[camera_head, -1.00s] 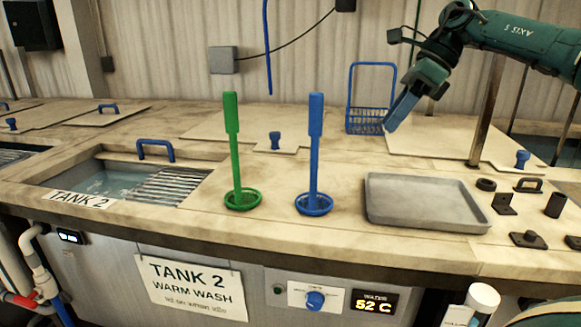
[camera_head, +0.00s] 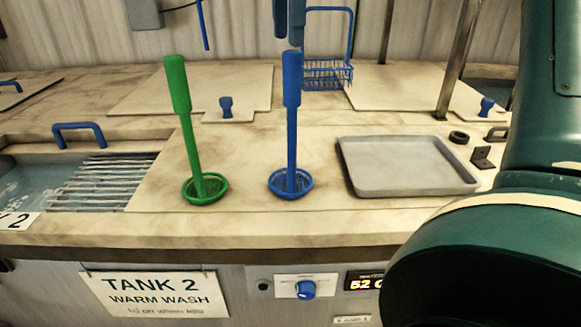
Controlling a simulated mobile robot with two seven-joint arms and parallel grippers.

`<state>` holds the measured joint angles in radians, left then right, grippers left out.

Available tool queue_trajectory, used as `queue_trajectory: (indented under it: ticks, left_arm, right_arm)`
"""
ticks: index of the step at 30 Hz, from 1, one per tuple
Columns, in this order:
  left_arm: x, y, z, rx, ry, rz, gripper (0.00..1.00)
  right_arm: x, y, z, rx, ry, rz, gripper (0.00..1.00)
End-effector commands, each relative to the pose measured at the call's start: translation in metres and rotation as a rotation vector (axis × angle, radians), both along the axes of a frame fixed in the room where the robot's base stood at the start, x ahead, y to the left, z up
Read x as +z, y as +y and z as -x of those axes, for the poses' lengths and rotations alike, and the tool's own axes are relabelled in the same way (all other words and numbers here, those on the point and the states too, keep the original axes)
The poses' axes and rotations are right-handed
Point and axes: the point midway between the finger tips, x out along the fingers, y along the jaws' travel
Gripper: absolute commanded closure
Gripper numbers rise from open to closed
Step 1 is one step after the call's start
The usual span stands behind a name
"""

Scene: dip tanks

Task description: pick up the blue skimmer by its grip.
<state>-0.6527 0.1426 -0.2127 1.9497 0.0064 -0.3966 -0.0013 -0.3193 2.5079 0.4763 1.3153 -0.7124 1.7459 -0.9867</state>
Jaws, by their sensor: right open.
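The blue skimmer (camera_head: 291,130) stands upright on the counter, its round mesh bowl at the bottom and its thick grip at the top. My right gripper (camera_head: 289,38) shows at the top edge, with its blue fingers pointing down. It is open, and its fingertips are right above or at the top end of the skimmer's grip; the picture does not show whether they touch it. Most of this gripper is cut off by the frame. My left gripper is not in view.
A similar green skimmer (camera_head: 187,125) stands close to the left. A grey tray (camera_head: 405,182) lies to the right. A blue wire basket (camera_head: 327,74) stands behind. Tank 2 (camera_head: 35,180) is open at the left. My arm blocks the right side.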

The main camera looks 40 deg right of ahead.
Motion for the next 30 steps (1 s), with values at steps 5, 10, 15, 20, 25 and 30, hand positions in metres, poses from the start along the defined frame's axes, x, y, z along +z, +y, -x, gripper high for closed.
queue_trajectory:
  ticks: [5,10,15,20,25,30]
  left_arm:
    - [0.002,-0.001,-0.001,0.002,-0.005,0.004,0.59]
    - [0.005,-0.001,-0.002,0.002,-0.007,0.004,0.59]
    - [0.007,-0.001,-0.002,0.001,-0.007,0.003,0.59]
    - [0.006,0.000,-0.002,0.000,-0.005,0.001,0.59]
    - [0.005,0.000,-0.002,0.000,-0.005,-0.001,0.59]
    - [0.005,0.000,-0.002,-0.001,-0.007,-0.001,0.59]
  right_arm:
    - [-0.011,-0.001,0.001,-0.001,-0.001,-0.001,0.49]
    - [-0.033,-0.004,0.008,0.001,0.002,-0.002,0.49]
    - [-0.054,-0.005,0.008,0.000,0.001,-0.001,0.49]
    - [-0.060,-0.005,0.008,-0.002,-0.002,0.000,0.49]
    - [-0.060,-0.005,0.008,-0.002,-0.002,0.000,0.51]
    - [-0.059,-0.005,0.008,-0.002,-0.002,0.000,0.65]
